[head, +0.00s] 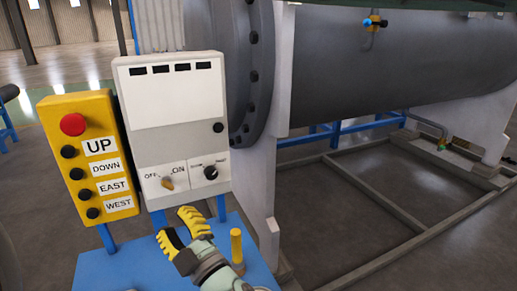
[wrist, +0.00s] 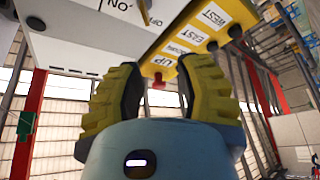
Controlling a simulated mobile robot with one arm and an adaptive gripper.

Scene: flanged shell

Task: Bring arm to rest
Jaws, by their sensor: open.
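My gripper (head: 182,222) is open and empty, with yellow ribbed fingers, low in front of the white control box (head: 175,110) in the head view. In the wrist view my gripper (wrist: 158,95) shows its two fingers spread apart, with the white box (wrist: 75,30) and the yellow button panel (wrist: 200,40) beyond them. The white box has an orange OFF/ON knob (head: 168,183) and a black knob (head: 211,172). The fingers look apart from the knobs, though the exact gap is hard to judge.
The yellow panel (head: 88,158) with a red button and several black buttons stands left of the white box. A blue stand (head: 100,272) with a yellow post (head: 237,246) lies below. A large grey flanged shell (head: 400,50) fills the back right. Floor frame rails (head: 400,215) lie right.

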